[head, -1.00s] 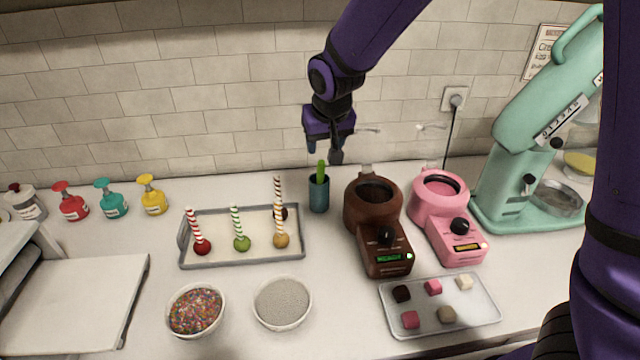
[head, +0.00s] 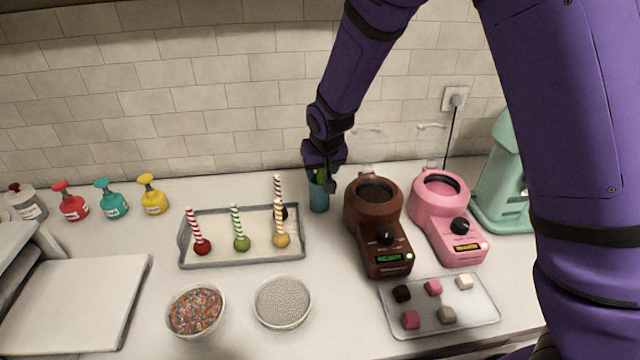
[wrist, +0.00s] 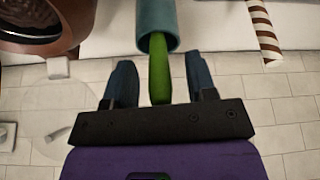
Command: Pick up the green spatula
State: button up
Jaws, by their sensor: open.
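The green spatula (wrist: 159,68) stands in a teal cup (head: 319,201) at the back of the counter, near the wall. In the head view only a little of the spatula (head: 319,178) shows, as my gripper (head: 325,182) covers most of it. In the wrist view my gripper (wrist: 160,80) is open, with one finger on each side of the spatula's green handle. Gaps show between the handle and both fingers. The spatula's lower part is hidden inside the cup.
A brown melting pot (head: 377,225) stands close to the right of the cup, with a pink one (head: 446,215) beyond it. A tray with striped-stick cake pops (head: 243,263) lies to the left. The tiled wall (head: 230,100) is close behind.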

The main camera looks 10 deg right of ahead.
grip_shut()
dwell(0.4)
